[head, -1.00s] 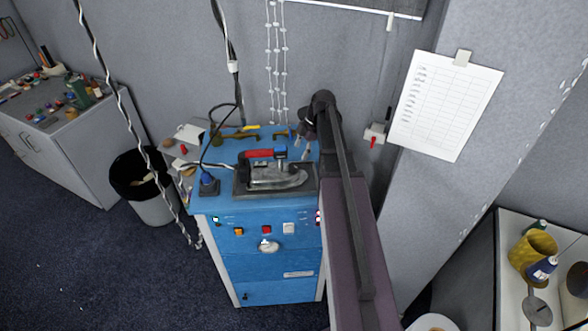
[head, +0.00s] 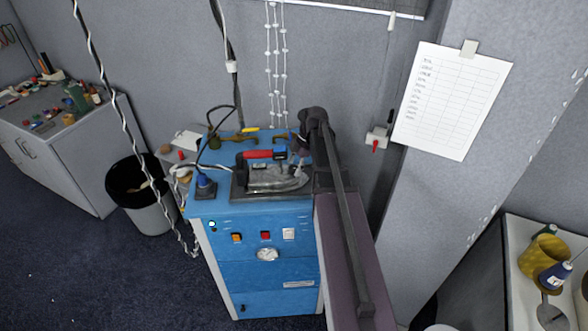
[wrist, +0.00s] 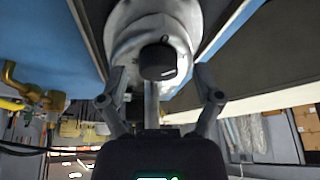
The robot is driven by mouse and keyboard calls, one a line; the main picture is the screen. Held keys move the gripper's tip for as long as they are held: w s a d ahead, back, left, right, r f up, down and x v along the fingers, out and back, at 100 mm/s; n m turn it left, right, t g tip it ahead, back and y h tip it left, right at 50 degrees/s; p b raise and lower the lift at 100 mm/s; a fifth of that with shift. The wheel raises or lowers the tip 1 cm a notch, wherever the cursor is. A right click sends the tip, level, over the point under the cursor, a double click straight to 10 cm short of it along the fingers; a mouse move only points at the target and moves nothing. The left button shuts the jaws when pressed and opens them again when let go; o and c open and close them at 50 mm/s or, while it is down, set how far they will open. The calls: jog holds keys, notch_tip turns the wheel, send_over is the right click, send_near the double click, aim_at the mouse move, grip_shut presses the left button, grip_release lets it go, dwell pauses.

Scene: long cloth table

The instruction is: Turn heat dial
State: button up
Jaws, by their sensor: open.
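A silver iron (head: 268,180) with a red handle lies on a dark rest on top of the blue cabinet. In the wrist view a round black knob (wrist: 158,62), which looks like the heat dial, stands on the iron's pale grey body (wrist: 135,22). My gripper (wrist: 159,74) is open, with one finger on each side of the knob and a gap on both sides. In the head view my gripper (head: 301,162) is small and dark at the iron's right end, and the knob cannot be made out there.
The blue cabinet (head: 250,282) has coloured switches and a round white gauge (head: 267,254) on its front. Brass fittings (head: 240,138) stand behind the iron. A long purple-brown board (head: 345,250) lies to the right. A bin (head: 150,212) stands at left.

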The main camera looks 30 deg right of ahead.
jog(key=c, duration=1.1)
jog(key=shift+c, duration=0.2)
jog(key=shift+s+m+t, duration=0.15)
jog(key=shift+m+t, duration=0.15)
jog(key=shift+m, duration=0.7)
jog(key=shift+f+m+t+h, duration=0.1)
jog(key=shift+m+t+h, duration=0.3)
jog(key=shift+m, duration=0.9)
jog(key=o, duration=1.1)
